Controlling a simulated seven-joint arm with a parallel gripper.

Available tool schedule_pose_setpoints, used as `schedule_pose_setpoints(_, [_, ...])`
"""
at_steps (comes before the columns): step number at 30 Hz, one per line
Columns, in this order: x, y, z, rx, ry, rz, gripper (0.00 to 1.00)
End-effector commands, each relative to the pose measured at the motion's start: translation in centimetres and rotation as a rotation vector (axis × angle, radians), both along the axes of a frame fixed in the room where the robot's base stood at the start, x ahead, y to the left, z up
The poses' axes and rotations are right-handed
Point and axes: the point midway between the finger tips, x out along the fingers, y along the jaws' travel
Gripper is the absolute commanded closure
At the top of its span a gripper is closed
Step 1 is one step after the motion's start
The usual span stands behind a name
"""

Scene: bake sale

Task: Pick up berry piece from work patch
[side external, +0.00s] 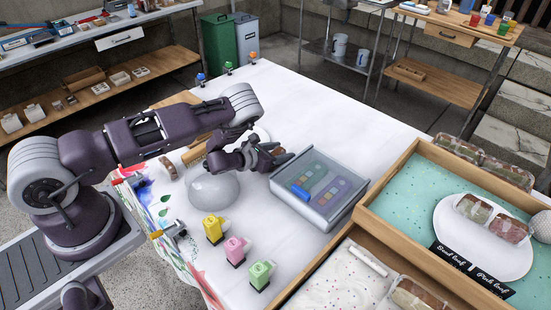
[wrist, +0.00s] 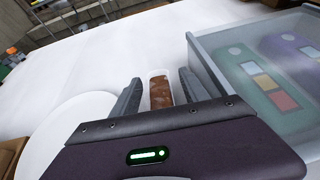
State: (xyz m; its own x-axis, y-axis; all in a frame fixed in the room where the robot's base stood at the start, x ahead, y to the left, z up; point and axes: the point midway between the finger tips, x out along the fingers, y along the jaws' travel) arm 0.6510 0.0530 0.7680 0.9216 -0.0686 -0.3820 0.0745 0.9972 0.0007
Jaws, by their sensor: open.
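In the wrist view a reddish-brown piece with a pale far end (wrist: 160,92), which looks like the berry piece, sits between the two fingers of my gripper (wrist: 158,88). The fingers are apart, with a visible gap on each side of the piece. In the side view my gripper (side external: 280,157) is low over the white table, left of the clear box; the piece there is hidden or too small to tell. No marked outline of the work patch shows; the surface around the piece is plain white.
A clear box (side external: 295,208) with coloured palettes stands close right of my gripper. A pale dome (side external: 213,190) is in front-left, with yellow (side external: 213,229), pink (side external: 235,250) and green (side external: 261,274) bottles nearer. A wooden tray (side external: 400,178) holds a plate of loaf pieces.

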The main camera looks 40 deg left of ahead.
Motion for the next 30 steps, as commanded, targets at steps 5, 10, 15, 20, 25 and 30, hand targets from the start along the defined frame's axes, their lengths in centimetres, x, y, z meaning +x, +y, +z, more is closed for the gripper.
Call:
schedule_pose_setpoints(5, [0.2,0.0,-0.1,0.000,0.001,0.001,0.47])
schedule_pose_setpoints(10, [0.2,0.0,0.0,0.000,0.001,0.001,0.73])
schedule_pose_setpoints(15, [0.2,0.0,0.0,-0.001,0.000,0.001,0.88])
schedule_pose_setpoints(20, [0.2,0.0,0.0,-0.001,0.000,0.001,0.87])
schedule_pose_setpoints(25, [0.3,0.0,2.4,0.001,-0.003,0.001,0.87])
schedule_pose_setpoints(30, [0.3,0.0,6.9,0.000,-0.003,0.002,0.87])
